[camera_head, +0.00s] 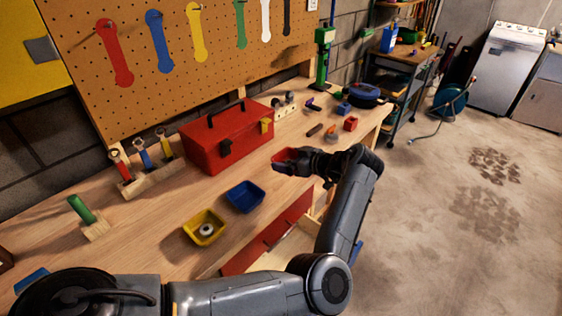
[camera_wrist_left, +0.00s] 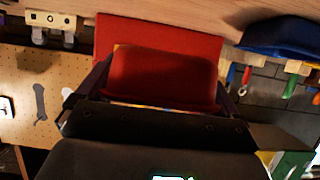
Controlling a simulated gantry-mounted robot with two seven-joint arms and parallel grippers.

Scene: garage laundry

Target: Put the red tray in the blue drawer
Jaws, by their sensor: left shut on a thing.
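The red tray (camera_head: 284,154) is off the bench top, held at its edge by my left gripper (camera_head: 296,162) above the bench's front edge. In the left wrist view the tray (camera_wrist_left: 165,76) fills the space between the two fingers. My left gripper is shut on it. A drawer with a red front (camera_head: 268,236) stands open under the bench, partly hidden by my left arm. A small blue patch (camera_head: 358,250) shows beside my forearm; I cannot tell whether it is the blue drawer. My right gripper is not in view.
A blue tray (camera_head: 245,196) and a yellow tray (camera_head: 203,229) with a ring-like part inside sit on the bench. A red toolbox (camera_head: 228,134) stands behind them. Small blocks and tools lie at the bench's far right. Open floor (camera_head: 450,240) lies right of the bench.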

